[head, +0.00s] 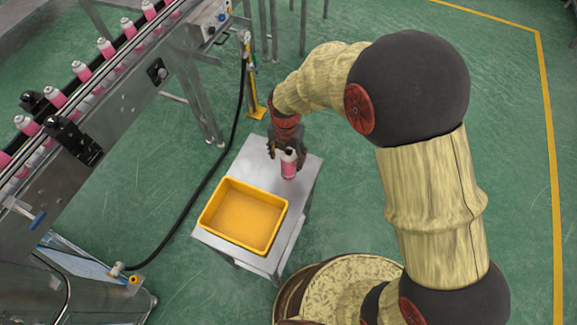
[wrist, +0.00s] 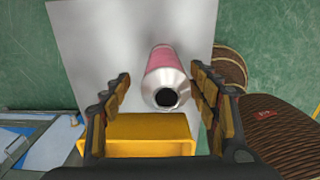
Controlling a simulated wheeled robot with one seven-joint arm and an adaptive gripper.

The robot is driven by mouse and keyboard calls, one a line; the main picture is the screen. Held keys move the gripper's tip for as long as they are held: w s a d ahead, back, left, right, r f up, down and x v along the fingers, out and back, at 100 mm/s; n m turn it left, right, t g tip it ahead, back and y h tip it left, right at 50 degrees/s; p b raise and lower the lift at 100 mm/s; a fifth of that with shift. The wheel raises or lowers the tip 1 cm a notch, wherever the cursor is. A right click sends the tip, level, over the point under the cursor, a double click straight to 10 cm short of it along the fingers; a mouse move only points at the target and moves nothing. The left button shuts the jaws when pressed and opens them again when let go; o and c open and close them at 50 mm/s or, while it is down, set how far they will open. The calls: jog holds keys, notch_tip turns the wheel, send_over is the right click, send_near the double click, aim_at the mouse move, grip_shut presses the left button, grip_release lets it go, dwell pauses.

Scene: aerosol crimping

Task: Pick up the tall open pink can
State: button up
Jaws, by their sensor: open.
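The tall open pink can (head: 288,166) stands upright on the metal table, behind the yellow bin. It has a pink body and a silver shoulder with a dark open mouth. My gripper (head: 272,151) is just above and beside the can's top in the head view. In the wrist view the can (wrist: 165,78) lies between the two spread fingers of my gripper (wrist: 162,92), nearer the right finger.
The yellow bin (head: 205,214) is empty and takes up the front of the small metal table (head: 258,168). A conveyor (head: 112,98) carrying several pink cans stands at the left. A black cable (head: 215,172) runs between conveyor and table.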

aim_at(288, 168)
jog(key=f, duration=0.2)
jog(key=f+b, duration=0.1)
jog(key=f, duration=0.1)
jog(key=f+b, duration=0.1)
jog(key=f, duration=0.2)
jog(key=shift+w+d+f, duration=0.1)
jog(key=shift+d, duration=0.25)
jog(key=shift+c, duration=0.4)
jog(key=c, duration=1.1)
jog(key=shift+c, duration=0.5)
